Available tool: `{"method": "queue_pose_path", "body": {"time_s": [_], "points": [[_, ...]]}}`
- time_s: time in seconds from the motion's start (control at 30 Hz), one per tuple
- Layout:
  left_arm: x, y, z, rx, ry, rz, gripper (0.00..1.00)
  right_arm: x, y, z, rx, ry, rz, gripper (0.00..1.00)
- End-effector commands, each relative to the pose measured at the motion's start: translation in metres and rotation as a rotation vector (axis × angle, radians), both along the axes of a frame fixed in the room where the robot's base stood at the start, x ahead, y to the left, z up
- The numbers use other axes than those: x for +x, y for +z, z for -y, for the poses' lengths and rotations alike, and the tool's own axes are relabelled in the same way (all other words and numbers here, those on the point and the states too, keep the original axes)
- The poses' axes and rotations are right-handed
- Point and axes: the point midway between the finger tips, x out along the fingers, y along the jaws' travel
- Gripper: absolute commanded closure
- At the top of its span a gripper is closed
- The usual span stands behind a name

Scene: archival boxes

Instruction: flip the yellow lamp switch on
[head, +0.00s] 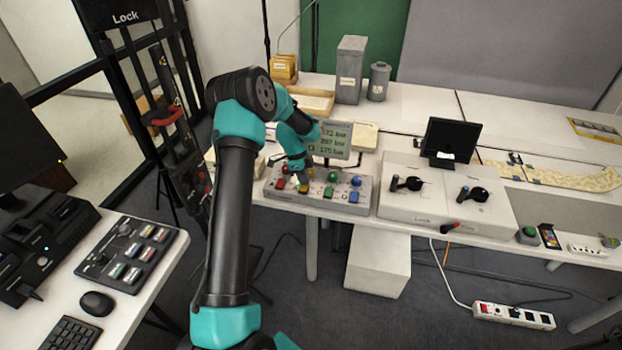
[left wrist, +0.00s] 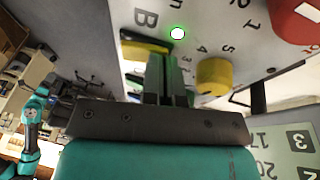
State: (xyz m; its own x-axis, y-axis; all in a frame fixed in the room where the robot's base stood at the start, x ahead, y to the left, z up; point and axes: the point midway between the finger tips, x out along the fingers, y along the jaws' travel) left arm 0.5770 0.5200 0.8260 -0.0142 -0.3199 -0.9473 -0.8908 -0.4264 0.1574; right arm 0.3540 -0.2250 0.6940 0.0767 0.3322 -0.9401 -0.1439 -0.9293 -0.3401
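The button panel (head: 366,203) is a light grey box on the long white bench, with red, yellow, green and blue controls. My left gripper (head: 302,183) is down over its left part, hiding some controls. In the left wrist view the dark fingers (left wrist: 166,82) are close together, with nothing visible between them. A yellow switch piece (left wrist: 138,54) with a black part lies just behind the fingertips, partly hidden; I cannot tell whether they touch it. A round yellow knob (left wrist: 213,76) stands beside the fingers. A small lamp (left wrist: 177,33) glows green-white. My right gripper is not in view.
A display (head: 333,140) stands right behind the panel, close to my left gripper. A white box with black rotary handles (head: 408,184) is to the right. A red button (left wrist: 296,20) is near the yellow knob. A side desk (head: 150,290) stands at the left.

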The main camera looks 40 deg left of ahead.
Motion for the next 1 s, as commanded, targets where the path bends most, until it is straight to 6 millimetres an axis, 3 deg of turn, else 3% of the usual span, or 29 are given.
{"method": "queue_pose_path", "body": {"time_s": [1.0], "points": [[-0.017,-0.003,0.011,-0.009,-0.003,-0.012,1.00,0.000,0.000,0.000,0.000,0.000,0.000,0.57]]}}
